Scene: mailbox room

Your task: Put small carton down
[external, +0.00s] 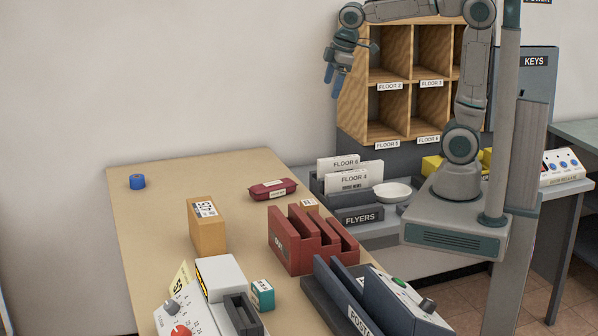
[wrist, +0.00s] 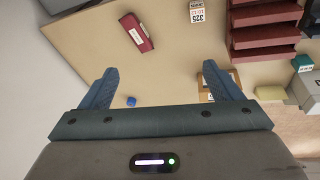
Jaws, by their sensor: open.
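A small tan carton (external: 309,204) with a white printed label sits on the table at the far end of the red slotted rack (external: 290,255), partly hidden by it. It also shows at the top of the wrist view (wrist: 197,12). A taller orange carton (external: 207,230) with a label stands upright on the table; the right finger partly hides it in the wrist view. A small teal box (external: 262,296) stands at the front. My gripper (external: 335,88) is open and empty, raised high above the table's far side and pointing down, apart from all of these.
A dark red case (external: 273,188) and a blue roll (external: 137,181) lie on the tan table (external: 160,230). A flyers tray (external: 362,218), a white bowl (external: 392,192) and wooden pigeonholes (external: 390,100) are behind.

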